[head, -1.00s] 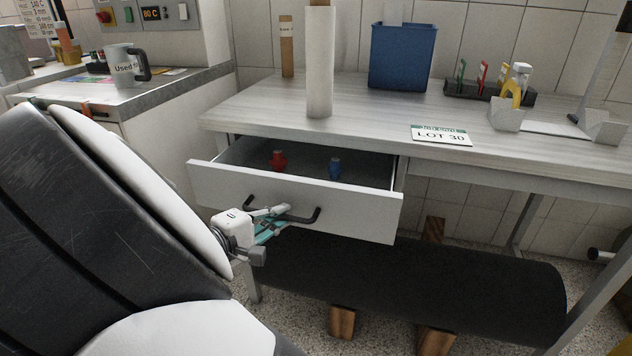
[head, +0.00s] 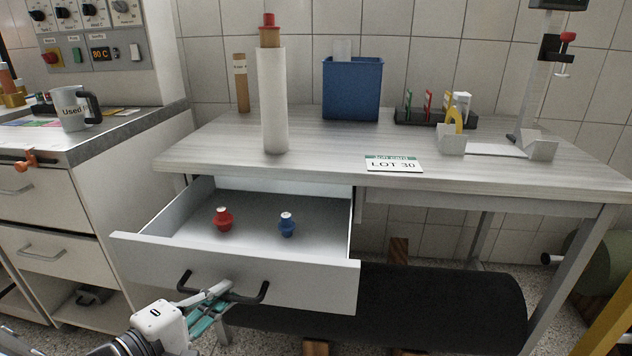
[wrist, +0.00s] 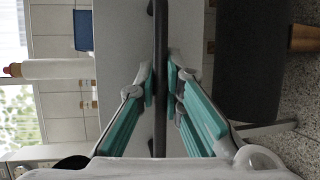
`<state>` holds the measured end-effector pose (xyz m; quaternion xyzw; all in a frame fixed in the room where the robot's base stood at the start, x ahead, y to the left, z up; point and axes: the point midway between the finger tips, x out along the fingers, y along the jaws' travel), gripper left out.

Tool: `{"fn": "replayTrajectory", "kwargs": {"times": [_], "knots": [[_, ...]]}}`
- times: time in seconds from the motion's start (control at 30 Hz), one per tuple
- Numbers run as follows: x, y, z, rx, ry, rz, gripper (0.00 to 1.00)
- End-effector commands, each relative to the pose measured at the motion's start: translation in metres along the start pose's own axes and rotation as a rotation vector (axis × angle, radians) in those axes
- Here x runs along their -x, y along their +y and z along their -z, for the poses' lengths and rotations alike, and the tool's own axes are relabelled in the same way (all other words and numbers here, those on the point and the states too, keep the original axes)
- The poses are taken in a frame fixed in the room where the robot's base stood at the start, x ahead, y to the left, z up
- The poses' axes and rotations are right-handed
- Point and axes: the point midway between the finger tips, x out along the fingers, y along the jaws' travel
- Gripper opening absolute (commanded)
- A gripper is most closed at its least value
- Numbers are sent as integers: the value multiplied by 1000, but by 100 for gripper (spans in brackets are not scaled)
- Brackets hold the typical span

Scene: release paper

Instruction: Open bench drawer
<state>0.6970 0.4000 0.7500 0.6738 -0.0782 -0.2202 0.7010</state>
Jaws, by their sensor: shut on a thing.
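The bench drawer (head: 240,270) is pulled well out under the bench top, its inside in plain view. A red plug-like piece (head: 223,219) and a blue one (head: 287,224) stand upright on its floor. The dark bar handle (head: 262,293) is on the drawer's front. My gripper (head: 222,293) is at the handle's middle in the head view. In the wrist view its teal fingers (wrist: 160,88) are on both sides of the handle bar (wrist: 160,60), shut on it. The part of the bar between the fingers is partly hidden.
The bench top (head: 330,150) carries a white paper roll (head: 272,100), a blue bin (head: 351,88) and a LOT 30 card (head: 393,164). A large dark roll (head: 440,305) lies under the bench at the right. A side cabinet (head: 50,235) stands at the left.

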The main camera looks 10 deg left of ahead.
Motion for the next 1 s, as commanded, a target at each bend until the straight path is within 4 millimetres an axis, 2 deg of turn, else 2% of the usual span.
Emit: {"fn": "replayTrajectory", "kwargs": {"times": [0.03,0.1,0.17,0.57,1.0], "knots": [[1,-1,0,2,2,2,0],[1,-1,0,2,2,2,20],[1,-1,0,1,1,1,30],[5,0,1,0,2,1,30],[68,-1,1,1,8,2,30]]}}
